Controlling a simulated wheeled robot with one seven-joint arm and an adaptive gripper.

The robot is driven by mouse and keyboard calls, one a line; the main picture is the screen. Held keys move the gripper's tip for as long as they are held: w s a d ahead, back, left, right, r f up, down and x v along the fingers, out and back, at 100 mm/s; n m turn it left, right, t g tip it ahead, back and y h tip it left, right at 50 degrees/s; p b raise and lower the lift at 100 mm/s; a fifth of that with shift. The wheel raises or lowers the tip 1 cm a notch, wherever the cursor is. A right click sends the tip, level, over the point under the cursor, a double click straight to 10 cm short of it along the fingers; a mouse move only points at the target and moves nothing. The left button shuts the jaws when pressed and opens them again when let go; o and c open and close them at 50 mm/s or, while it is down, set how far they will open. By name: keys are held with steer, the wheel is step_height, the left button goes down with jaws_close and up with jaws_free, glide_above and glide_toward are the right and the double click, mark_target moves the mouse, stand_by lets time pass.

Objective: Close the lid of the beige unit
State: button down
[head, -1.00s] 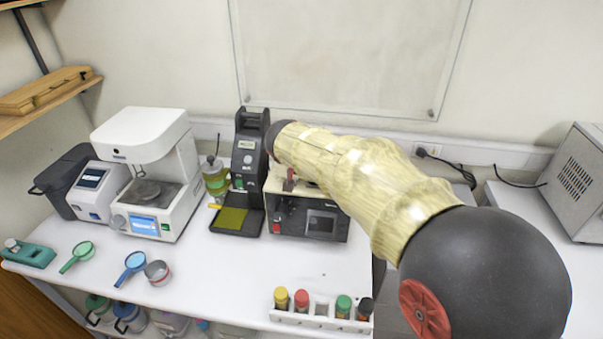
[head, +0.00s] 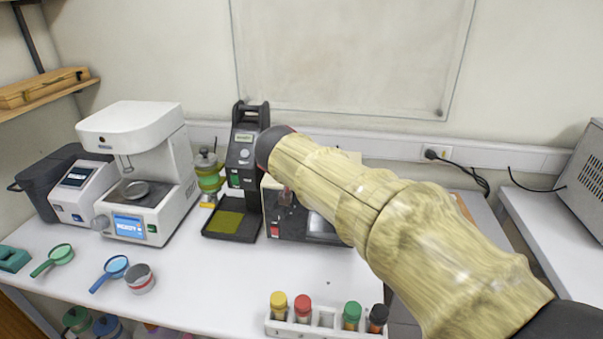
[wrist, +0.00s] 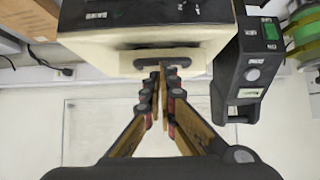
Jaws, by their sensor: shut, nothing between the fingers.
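The beige unit (head: 288,228) stands on the white bench behind my arm, with a dark front panel and a beige upper part. Much of its top is hidden by my arm in the head view. In the wrist view, the beige unit (wrist: 110,48) fills the upper middle, with a dark handle slot in its pale face. My gripper (wrist: 166,72) is shut and empty, its fingertips at or just in front of that slot; I cannot tell whether they touch. The head view does not clearly show how far the lid is open.
A black instrument (head: 243,165) stands close on the unit's left; it also shows in the wrist view (wrist: 246,75). A white machine (head: 150,190) is further left. A rack of capped vials (head: 325,325) is at the bench's front. Bench between is mostly clear.

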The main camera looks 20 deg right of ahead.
steer(key=shift+s+a+f+b, duration=0.15)
steer(key=shift+s+f+b, duration=0.15)
steer(key=shift+f+b, duration=0.65)
steer(key=shift+r+b, duration=0.1)
steer(key=shift+b, duration=0.3)
steer(key=shift+r, duration=0.1)
steer(key=r+p+v, duration=0.1)
steer(key=p+v, duration=0.2)
steer(key=v, duration=0.8)
steer(key=shift+w+r+p, duration=0.15)
steer(key=shift+w+p, duration=0.05)
steer(key=shift+p, duration=0.1)
